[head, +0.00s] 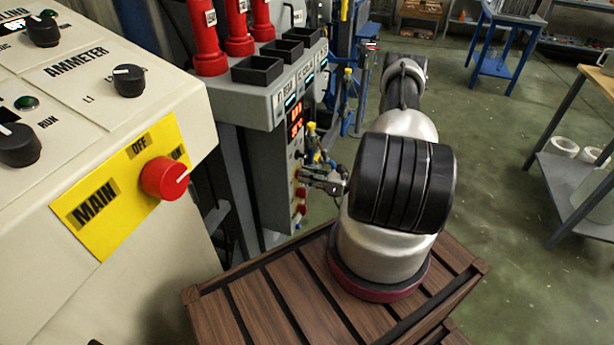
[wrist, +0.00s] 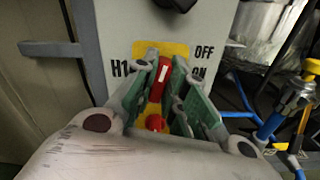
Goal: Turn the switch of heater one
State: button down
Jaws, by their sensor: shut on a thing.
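The switch of heater one (wrist: 162,72) is a red knob with a white mark on a yellow plate labelled H1, with OFF and ON printed at its right. Its white mark stands nearly upright, leaning slightly right. My gripper (wrist: 168,80) has its green-padded fingers on either side of this knob and is shut on it. In the head view my gripper (head: 325,181) reaches left to the narrow front of the grey heater cabinet (head: 262,165); the knob there is too small to make out clearly.
A second red knob (wrist: 155,123) sits just below, between the fingers. A black knob (wrist: 176,3) is above. Blue and yellow pipe fittings (wrist: 280,112) stand close at the right. In the head view, the beige panel with the red MAIN knob (head: 165,178) is at the left.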

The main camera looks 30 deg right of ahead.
jog(key=shift+w+d+f+m, duration=0.1)
jog(key=shift+f+m, duration=0.05)
jog(key=shift+m, duration=3.7)
jog(key=shift+d+f+m, duration=0.1)
jog(key=shift+m, duration=3.75)
jog(key=c, duration=1.5)
grip_release()
jog(key=shift+o, duration=0.2)
jog(key=v, duration=1.2)
